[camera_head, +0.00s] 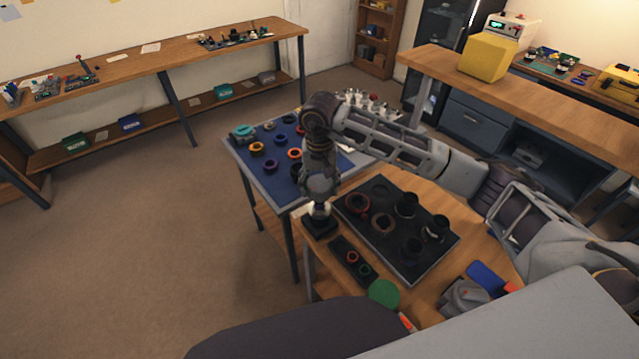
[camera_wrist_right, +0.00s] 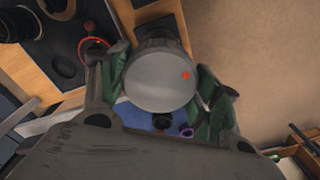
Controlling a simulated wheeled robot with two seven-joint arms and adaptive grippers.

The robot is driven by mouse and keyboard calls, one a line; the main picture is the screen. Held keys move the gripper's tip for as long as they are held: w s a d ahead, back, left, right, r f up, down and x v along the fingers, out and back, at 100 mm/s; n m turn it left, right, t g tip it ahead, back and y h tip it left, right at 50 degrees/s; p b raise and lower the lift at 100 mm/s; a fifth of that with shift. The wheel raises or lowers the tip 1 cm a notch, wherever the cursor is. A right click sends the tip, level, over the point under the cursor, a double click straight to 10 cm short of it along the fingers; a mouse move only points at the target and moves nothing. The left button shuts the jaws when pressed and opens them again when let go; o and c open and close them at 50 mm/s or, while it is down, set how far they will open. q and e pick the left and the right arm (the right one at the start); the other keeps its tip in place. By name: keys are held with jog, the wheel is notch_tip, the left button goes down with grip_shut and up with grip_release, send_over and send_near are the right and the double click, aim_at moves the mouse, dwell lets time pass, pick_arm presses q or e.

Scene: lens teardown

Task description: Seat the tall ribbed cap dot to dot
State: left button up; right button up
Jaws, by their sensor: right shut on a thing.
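A dark square block (camera_head: 321,228) stands just below the gripper in the head view. Whether the cap touches it, and any matching dot, I cannot make out. My left gripper is not in view.
A dark tray (camera_head: 447,262) with several black and brown rings lies right of the gripper. A small dark tray (camera_head: 343,250) with red and green rings sits in front. A blue mat (camera_head: 262,178) with coloured rings lies behind. Open floor (camera_head: 150,270) is at left.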

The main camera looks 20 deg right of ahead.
jog(key=shift+f+b, duration=0.5)
jog(key=shift+f, duration=1.35)
jog(key=shift+f+b, duration=0.35)
jog(key=shift+f, duration=0.05)
jog(key=shift+f+b, duration=0.6)
jog(key=shift+b, duration=0.05)
pick_arm(q)
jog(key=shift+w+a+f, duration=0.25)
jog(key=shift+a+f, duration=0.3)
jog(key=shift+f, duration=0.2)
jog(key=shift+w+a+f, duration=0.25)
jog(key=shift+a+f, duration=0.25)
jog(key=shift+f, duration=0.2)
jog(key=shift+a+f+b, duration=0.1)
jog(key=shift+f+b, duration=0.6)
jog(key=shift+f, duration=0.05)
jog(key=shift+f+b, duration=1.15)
jog(key=shift+b, duration=0.05)
pick_arm(e)
jog(key=shift+f, duration=0.65)
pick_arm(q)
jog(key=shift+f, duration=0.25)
pick_arm(e)
jog(key=shift+f, duration=0.2)
pick_arm(q)
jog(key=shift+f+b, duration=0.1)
jog(key=shift+b, duration=0.2)
